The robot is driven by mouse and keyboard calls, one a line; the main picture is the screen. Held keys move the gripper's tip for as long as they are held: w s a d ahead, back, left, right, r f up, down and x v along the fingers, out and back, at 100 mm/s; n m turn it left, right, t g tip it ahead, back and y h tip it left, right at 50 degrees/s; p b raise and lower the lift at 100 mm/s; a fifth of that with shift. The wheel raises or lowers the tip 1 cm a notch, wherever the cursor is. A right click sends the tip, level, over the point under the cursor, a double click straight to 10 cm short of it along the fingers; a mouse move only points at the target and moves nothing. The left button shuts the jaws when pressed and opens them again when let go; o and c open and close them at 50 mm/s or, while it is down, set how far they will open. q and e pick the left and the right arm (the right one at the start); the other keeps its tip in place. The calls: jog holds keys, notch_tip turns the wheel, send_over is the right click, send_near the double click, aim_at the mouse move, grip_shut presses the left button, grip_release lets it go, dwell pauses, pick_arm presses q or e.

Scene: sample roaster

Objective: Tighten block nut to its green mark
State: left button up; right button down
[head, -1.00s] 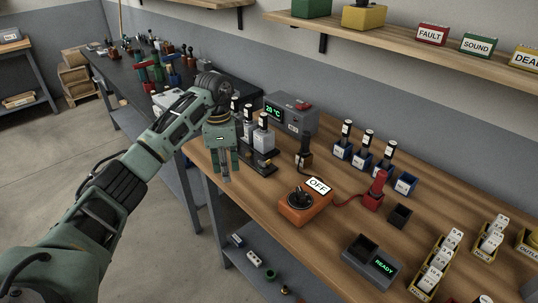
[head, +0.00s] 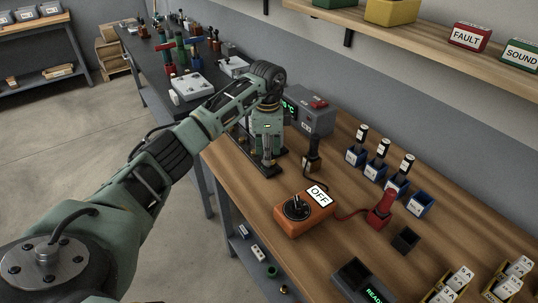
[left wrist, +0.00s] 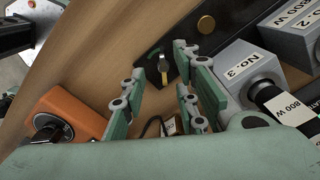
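My left gripper (head: 267,158) is over the black base plate (head: 248,157) near the bench's left end. In the left wrist view, its two green fingers (left wrist: 160,85) are apart with nothing held between them. Past the fingertips, a small brass piece (left wrist: 158,54), perhaps the block nut, stands on the black plate (left wrist: 183,38). A round brass knob (left wrist: 206,24) sits farther along the plate. Grey blocks marked NO. 3 (left wrist: 240,68) and NO. 2 (left wrist: 290,32) stand to the right. I cannot make out a green mark. My right gripper is not in view.
An orange switch box (head: 303,213) with an OFF card stands right of the gripper. A grey display unit (head: 312,117) is behind it. Blue holders with handled tools (head: 378,160) and a red tool (head: 380,208) stand farther right.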

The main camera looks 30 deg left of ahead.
pick_arm(q)
jog(key=shift+w+f, duration=0.1)
jog(key=shift+f, duration=0.55)
jog(key=shift+w+d+f, duration=0.1)
jog(key=shift+f, duration=0.45)
jog(key=c, duration=0.4)
grip_shut()
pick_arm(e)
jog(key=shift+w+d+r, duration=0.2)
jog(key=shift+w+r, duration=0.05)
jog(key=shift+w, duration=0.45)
